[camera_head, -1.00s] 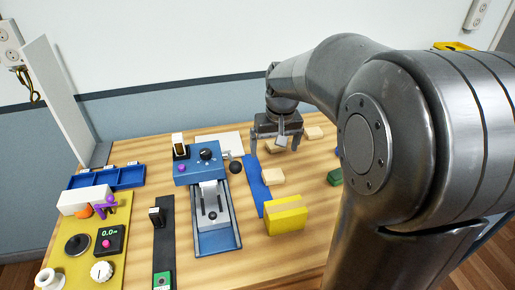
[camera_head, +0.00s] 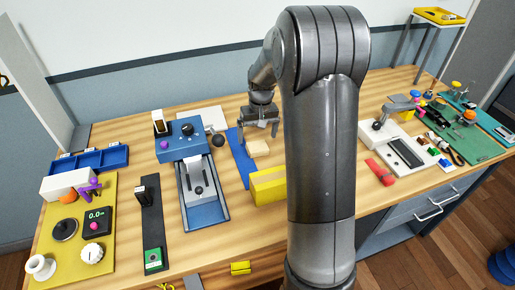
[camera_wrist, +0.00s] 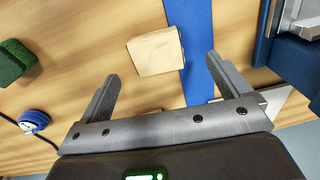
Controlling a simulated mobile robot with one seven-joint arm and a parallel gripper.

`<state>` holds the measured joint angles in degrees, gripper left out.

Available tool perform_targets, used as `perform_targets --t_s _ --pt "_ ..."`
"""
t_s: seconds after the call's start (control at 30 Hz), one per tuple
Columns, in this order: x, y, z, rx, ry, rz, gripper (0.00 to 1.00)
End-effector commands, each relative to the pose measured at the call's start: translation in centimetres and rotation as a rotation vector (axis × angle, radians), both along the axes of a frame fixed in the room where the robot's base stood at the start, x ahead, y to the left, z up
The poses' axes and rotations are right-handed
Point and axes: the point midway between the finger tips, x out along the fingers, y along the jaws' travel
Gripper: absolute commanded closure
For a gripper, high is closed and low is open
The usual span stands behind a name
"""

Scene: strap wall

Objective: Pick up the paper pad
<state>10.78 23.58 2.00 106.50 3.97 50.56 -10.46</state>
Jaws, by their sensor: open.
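A small beige, flat-topped block that looks like the paper pad (camera_head: 259,148) lies on the wooden table, at the right edge of a blue strip (camera_head: 240,165). In the wrist view the pad (camera_wrist: 155,52) partly overlaps the blue strip (camera_wrist: 192,20). My gripper (camera_head: 260,134) is above and just behind the pad in the head view. In the wrist view my gripper (camera_wrist: 163,70) is open and empty, with the pad ahead of the gap between its fingers, apart from both. I cannot tell its height above the pad.
A yellow box (camera_head: 268,186) stands close in front of the pad. A blue device with a grey slide (camera_head: 184,142) is left of the strip. A green block (camera_wrist: 14,62) and a blue coil (camera_wrist: 34,121) show in the wrist view. My arm hides the table's middle.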

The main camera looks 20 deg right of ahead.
Motion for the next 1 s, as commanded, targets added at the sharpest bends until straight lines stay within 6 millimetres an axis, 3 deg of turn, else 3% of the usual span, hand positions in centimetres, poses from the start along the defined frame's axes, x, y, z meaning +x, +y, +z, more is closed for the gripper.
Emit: perform_targets --t_s 0.33,0.67,1.0 --pt "0.0 -0.2 -4.6 0.001 0.002 0.001 0.05" --pt "0.1 -0.1 -5.2 0.000 -0.001 0.000 0.05" --pt "0.1 -0.1 -5.2 0.000 -0.001 0.000 0.33"
